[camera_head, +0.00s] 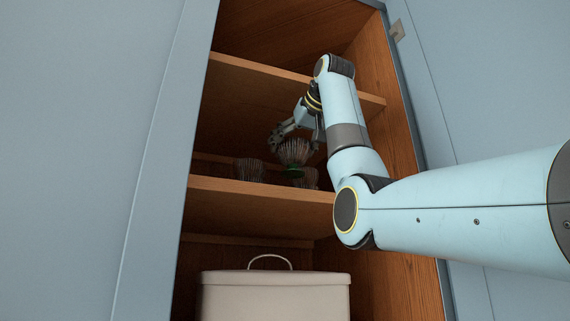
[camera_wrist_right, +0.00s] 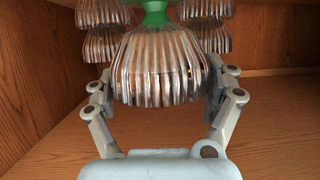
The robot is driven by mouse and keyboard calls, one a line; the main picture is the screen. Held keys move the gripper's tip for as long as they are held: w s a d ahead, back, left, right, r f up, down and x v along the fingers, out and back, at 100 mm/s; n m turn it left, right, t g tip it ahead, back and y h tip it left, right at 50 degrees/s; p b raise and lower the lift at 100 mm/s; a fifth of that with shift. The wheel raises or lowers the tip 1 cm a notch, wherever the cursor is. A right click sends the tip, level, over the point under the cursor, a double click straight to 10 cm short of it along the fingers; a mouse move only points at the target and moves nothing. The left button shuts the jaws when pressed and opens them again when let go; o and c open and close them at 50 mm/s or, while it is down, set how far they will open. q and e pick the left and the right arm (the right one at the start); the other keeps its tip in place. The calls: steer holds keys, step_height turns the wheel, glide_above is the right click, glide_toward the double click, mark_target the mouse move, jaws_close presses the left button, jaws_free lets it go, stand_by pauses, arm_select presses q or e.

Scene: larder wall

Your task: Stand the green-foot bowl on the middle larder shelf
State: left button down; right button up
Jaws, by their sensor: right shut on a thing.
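The green-foot bowl (camera_head: 294,151) is a ribbed, glassy bowl with a green foot beneath it. My right gripper (camera_head: 284,133) is shut on it, inside the larder above the middle shelf (camera_head: 250,189). The bowl looks about upright in the head view; I cannot tell whether its foot touches the shelf. In the right wrist view the bowl (camera_wrist_right: 155,70) sits between the fingers of the right gripper (camera_wrist_right: 160,88), with its green foot at the top of the picture. My left gripper is not in view.
Similar ribbed bowls stand on the same shelf, one to the left (camera_head: 249,169) and one partly hidden close to the right (camera_head: 308,178). An upper shelf (camera_head: 255,68) is above. A pale lidded bin (camera_head: 275,294) stands below. The larder's right wall (camera_head: 398,150) is near my arm.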

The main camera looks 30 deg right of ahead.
mark_target(286, 176)
steer(key=w+d+p, duration=0.1)
steer(key=w+p, duration=0.2)
steer(key=w, duration=0.2)
step_height(286, 176, down, 6)
steer(key=shift+f+p, duration=0.1)
steer(key=shift+p, duration=0.35)
steer(key=shift+d+f, duration=0.1)
steer(key=shift+f, duration=0.05)
steer(key=shift+w+f, duration=0.15)
steer(key=shift+f, duration=0.1)
steer(key=o, duration=1.4)
steer(key=shift+c, duration=0.2)
